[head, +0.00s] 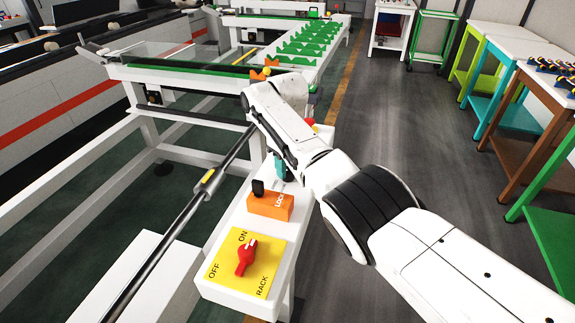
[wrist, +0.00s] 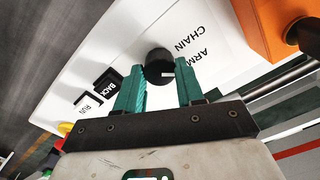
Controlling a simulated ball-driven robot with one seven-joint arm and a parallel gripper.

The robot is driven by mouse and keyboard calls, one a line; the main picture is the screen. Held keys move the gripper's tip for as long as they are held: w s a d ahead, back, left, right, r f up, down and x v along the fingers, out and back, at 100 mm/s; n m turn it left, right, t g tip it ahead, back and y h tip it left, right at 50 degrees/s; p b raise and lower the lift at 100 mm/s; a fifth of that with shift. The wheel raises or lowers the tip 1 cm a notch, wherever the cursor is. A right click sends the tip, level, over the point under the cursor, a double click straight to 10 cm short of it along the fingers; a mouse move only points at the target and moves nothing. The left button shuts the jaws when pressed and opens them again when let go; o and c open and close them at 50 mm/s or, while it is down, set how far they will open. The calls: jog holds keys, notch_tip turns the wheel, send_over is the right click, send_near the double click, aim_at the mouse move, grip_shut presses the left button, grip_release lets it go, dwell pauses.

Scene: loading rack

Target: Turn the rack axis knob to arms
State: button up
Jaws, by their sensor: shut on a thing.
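The black round axis knob (wrist: 158,65) shows in the wrist view on a white panel (wrist: 200,22). The words CHAIN and ARM are printed beside it. A short white mark on the knob points right, roughly toward ARM. My gripper (wrist: 160,72) has its two teal fingers on either side of the knob and is shut on it. In the head view my gripper (head: 280,168) is mostly hidden by my arm, and the knob is hidden.
Black BACK (wrist: 107,80) and RUN (wrist: 88,103) buttons sit left of the fingers. An orange LOCK box (head: 270,206) and a yellow RACK panel (head: 222,273) with a red switch (head: 246,258) stand nearer. Coloured tables (head: 500,45) line the right; the floor between is clear.

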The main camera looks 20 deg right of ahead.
jog(key=o, duration=1)
jog(key=shift+o, duration=0.2)
notch_tip(320, 180, up, 11)
jog(key=b, duration=0.1)
jog(key=shift+f, duration=0.1)
